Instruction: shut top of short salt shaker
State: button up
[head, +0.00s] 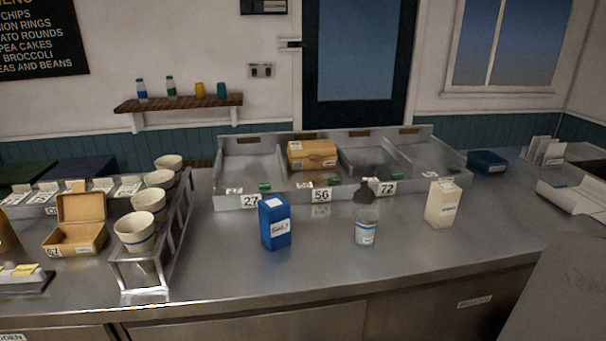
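A short pale shaker (365,232) with a blue band and a small label stands upright on the steel counter, between a blue carton and a cream carton. A dark top (366,192) shows above and behind its rim and looks tipped up, open. The shaker's writing is too small to read. The tall blue carton (275,228) to its left reads "SALT". My gripper is not in view.
The cream carton (442,204) stands right of the shaker. Behind is a divided steel tray (235,200) with numbered tags and a closed brown box (312,155). Left are a rack (140,272) of cups and an open brown box (78,228). The counter front is clear.

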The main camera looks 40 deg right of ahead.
aim_at(364, 196)
jog(key=i+z, duration=0.35)
jog(key=z, duration=1.25)
